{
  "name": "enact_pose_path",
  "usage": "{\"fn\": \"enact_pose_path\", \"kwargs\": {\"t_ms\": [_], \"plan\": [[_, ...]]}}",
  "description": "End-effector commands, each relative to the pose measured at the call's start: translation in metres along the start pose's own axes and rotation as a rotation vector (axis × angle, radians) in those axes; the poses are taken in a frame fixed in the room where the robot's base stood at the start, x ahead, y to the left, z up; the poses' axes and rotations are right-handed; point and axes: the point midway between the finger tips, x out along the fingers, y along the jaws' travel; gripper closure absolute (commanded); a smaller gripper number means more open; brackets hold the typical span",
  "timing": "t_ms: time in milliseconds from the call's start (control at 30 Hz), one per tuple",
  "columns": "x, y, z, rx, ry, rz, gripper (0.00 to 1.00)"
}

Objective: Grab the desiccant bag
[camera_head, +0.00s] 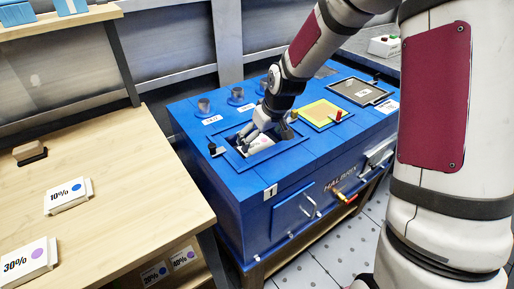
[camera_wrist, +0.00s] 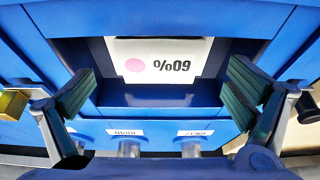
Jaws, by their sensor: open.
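A white bag marked 60% with a pink dot (camera_wrist: 160,58) lies in a square recess in the top of the blue machine (camera_head: 262,145). It reads upside down in the wrist view. My gripper (camera_head: 254,138) is over this recess, pointing down. In the wrist view my gripper (camera_wrist: 162,80) is open, with its two green-padded fingers spread wide on either side of the bag. Nothing is between the fingers, and I see no contact with the bag. In the head view my gripper partly hides the bag.
More white packs marked 10% (camera_head: 67,196) and 30% (camera_head: 28,263) lie on the wooden table at left; others are on a shelf below. A black knob (camera_head: 212,149) and grey cylinders (camera_head: 204,105) stand around the recess. A yellow-green panel (camera_head: 322,114) is to the right.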

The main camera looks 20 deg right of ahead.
Motion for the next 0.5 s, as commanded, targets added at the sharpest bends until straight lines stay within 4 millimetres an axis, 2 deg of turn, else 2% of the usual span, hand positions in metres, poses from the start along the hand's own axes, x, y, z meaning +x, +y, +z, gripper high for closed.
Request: {"fn": "enact_pose_path", "kwargs": {"t_ms": [33,200,467,500], "plan": [[0.011,0.000,0.000,0.000,-0.003,-0.003,0.03],[0.033,0.001,-0.001,0.000,-0.002,-0.002,0.03],[0.035,0.001,-0.001,0.000,0.000,0.000,0.03],[0.035,0.001,-0.001,0.001,0.000,0.000,0.12]]}}
